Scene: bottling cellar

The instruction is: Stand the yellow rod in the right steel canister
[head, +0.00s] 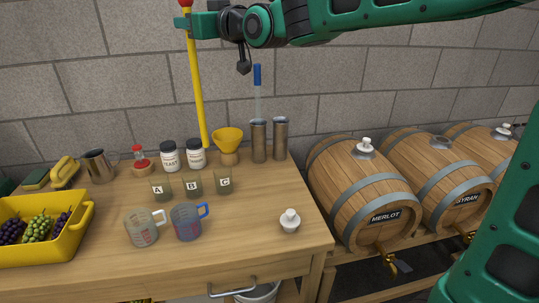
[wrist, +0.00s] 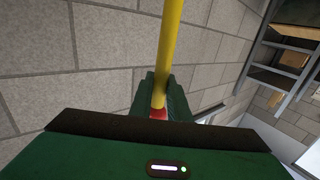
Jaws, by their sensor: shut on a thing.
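The yellow rod (head: 198,90) has a red end and hangs nearly upright, slightly tilted, in my gripper (head: 187,22), which is shut on it near its red top. In the wrist view the rod (wrist: 168,50) runs between the green fingers (wrist: 158,98), with red showing at the grip. Its lower end shows just left of the yellow funnel, beside the white jars. The right steel canister (head: 281,141) stands at the table's back right, to the right of the rod, with nothing standing out of it. The left steel canister (head: 259,143) holds a clear rod with a blue top (head: 257,76).
The yellow funnel (head: 228,137) stands between rod and canisters. White jars (head: 195,154), lettered cups (head: 192,186) and measuring jugs (head: 187,222) crowd the table. A white stopper (head: 290,220) sits at front right, with bare wood around it. Barrels (head: 360,190) stand right of the table.

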